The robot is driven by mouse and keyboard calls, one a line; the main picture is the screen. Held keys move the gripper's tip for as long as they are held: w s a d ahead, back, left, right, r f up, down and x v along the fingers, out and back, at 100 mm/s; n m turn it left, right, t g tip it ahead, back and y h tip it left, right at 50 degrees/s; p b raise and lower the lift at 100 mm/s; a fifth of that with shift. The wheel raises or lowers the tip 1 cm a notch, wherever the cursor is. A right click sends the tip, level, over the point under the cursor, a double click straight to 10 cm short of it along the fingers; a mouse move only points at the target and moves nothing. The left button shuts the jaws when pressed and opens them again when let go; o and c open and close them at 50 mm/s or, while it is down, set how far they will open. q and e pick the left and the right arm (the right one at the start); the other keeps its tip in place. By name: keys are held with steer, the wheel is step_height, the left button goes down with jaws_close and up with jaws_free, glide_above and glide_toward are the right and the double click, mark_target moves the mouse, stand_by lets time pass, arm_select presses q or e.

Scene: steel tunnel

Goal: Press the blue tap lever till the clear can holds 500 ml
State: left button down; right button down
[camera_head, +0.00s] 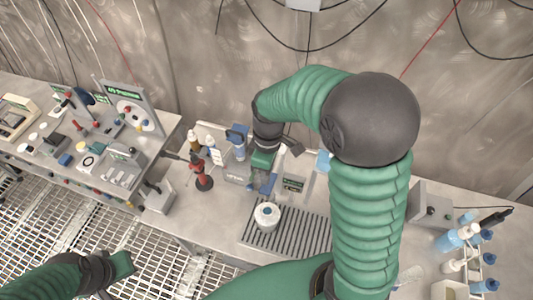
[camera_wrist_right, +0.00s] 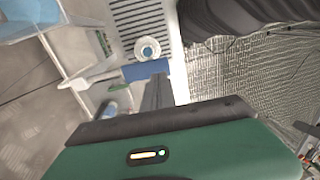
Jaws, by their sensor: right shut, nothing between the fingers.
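The can (camera_head: 267,215) stands upright on the slatted drip grate (camera_head: 290,228); it looks pale with a blue spot inside, and its level is too small to read. It also shows in the right wrist view (camera_wrist_right: 148,49). The blue lever (camera_wrist_right: 145,70) is a wide bar in that view, between my right fingertips and the can. My right gripper (camera_head: 263,184) is shut and empty, above and behind the can. In the wrist view its fingertips (camera_wrist_right: 157,82) appear at the lever; I cannot tell if they touch. My left gripper (camera_head: 121,264) is low at the left, away from the bench.
A red stand (camera_head: 203,176) and a blue-topped device (camera_head: 237,140) are left of my right gripper. A rack with blue-capped bottles (camera_head: 470,240) stands at the right. Another bench (camera_head: 80,150) with a panel and small parts is at the left. The wall is close behind.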

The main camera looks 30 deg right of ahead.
step_height(320, 180, up, 13)
steer(key=w+d+b, duration=0.1)
steer(key=b, duration=0.1)
steer(key=shift+d, duration=0.15)
steer(key=shift+f, duration=0.15)
stand_by(1.2)
